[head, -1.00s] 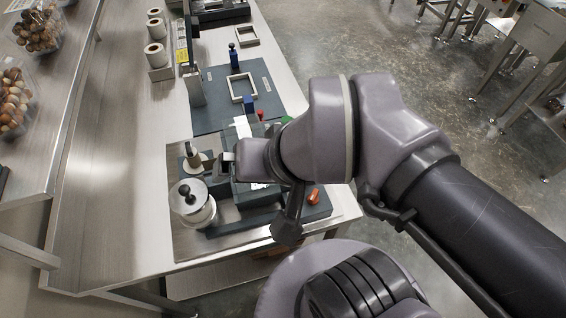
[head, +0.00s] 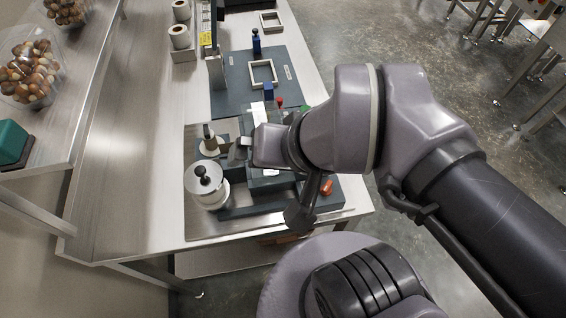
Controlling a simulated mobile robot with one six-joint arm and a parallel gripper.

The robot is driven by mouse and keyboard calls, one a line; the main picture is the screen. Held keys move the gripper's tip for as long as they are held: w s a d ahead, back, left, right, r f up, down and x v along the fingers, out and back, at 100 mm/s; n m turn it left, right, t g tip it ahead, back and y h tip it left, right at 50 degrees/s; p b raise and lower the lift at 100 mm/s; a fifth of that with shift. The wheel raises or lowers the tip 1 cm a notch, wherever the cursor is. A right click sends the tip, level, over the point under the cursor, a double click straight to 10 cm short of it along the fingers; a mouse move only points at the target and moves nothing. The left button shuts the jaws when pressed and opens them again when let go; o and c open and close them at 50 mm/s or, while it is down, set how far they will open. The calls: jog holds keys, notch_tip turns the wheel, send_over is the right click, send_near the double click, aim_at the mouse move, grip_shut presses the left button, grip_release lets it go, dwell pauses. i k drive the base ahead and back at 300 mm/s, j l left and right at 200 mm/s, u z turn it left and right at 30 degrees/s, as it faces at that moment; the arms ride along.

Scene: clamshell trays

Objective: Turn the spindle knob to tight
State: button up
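A white roll (head: 208,198) stands at the front left of a dark machine (head: 262,208) on a metal plate. A silver disc (head: 212,186) covers its top, and a black knob (head: 203,171) sits on the disc. It looks like the spindle knob, but its setting is too small to read. Behind it a dark post (head: 208,131) rises from a pale round base (head: 209,149). My gripper (head: 234,152) is right of this post and behind and right of the black knob, apart from the knob. My wrist hides much of the machine, and the finger opening is unclear.
An orange-red part (head: 327,187) is on the machine's right side. Behind lies a dark mat (head: 232,98) with a pale square frame (head: 262,73) and a blue block. White rolls (head: 180,37) stand at the back left. The bench left of the machine is clear.

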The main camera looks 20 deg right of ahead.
aim_at(327, 190)
jog(key=j+z, duration=0.35)
jog(key=k+j+z, duration=0.1)
jog(key=j+z, duration=0.25)
jog(key=k+j+z, duration=0.1)
jog(key=j+z, duration=0.25)
jog(key=l, duration=0.1)
